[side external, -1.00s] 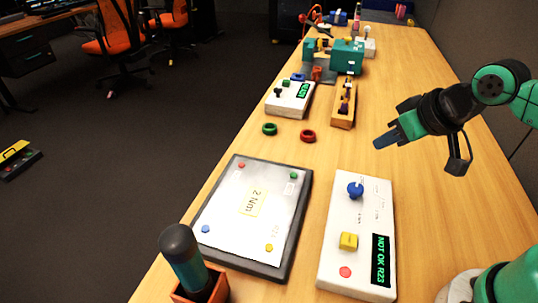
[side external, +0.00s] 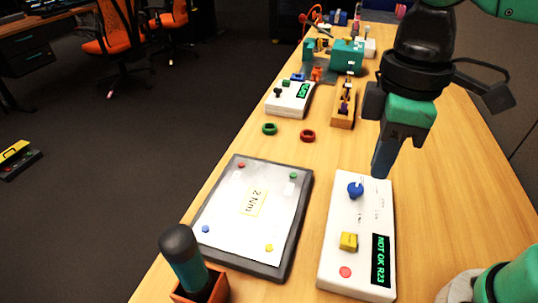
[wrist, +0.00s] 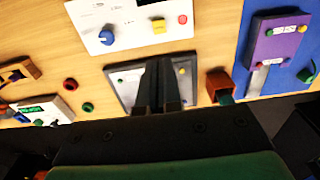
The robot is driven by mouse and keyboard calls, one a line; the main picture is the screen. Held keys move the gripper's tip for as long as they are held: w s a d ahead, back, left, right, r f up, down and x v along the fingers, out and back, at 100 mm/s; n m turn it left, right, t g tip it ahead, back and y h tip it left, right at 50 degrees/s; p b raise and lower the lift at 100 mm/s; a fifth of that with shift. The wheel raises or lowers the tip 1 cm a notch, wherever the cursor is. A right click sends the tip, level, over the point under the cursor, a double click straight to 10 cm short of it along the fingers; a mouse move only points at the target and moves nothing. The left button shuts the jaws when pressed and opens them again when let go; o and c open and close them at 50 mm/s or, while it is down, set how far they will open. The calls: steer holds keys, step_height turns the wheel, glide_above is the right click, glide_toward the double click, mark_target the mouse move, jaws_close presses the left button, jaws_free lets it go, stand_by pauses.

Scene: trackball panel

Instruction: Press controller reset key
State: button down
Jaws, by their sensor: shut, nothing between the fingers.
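The white controller panel (side external: 337,212) lies on the table at the front right in the side view. It carries a blue knob (side external: 355,189), a yellow block-shaped key (side external: 348,241), a round red button (side external: 345,272) and a dark display (side external: 380,260) reading "NOT OK R23" in green. I cannot read which control is labelled reset. The panel also shows at the top of the wrist view (wrist: 130,37), with its red button (wrist: 182,19). My gripper (side external: 380,172) is shut and empty, pointing down above the panel's far end, apart from its controls.
A grey-framed plate (side external: 225,222) marked "2 Nm" lies left of the panel. A dark-handled tool (side external: 183,258) stands in a brown holder (side external: 215,287). Green (side external: 269,128) and red (side external: 307,136) rings and a smaller white box (side external: 283,104) lie farther back. Table right of the panel is clear.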

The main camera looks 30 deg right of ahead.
mark_target(350, 239)
step_height(350, 239, down, 14)
stand_by(1.1)
steer(key=shift+f, duration=1)
step_height(350, 239, up, 14)
stand_by(0.8)
steer(key=shift+w, duration=0.1)
stand_by(0.4)
steer(key=w+d+f+m+t, duration=0.3)
steer(key=w+d+m+t, duration=0.3)
steer(key=d+m, duration=0.3)
steer(key=shift+d+f+t, duration=0.25)
steer(key=shift+d+t, duration=0.35)
steer(key=shift+d, duration=0.05)
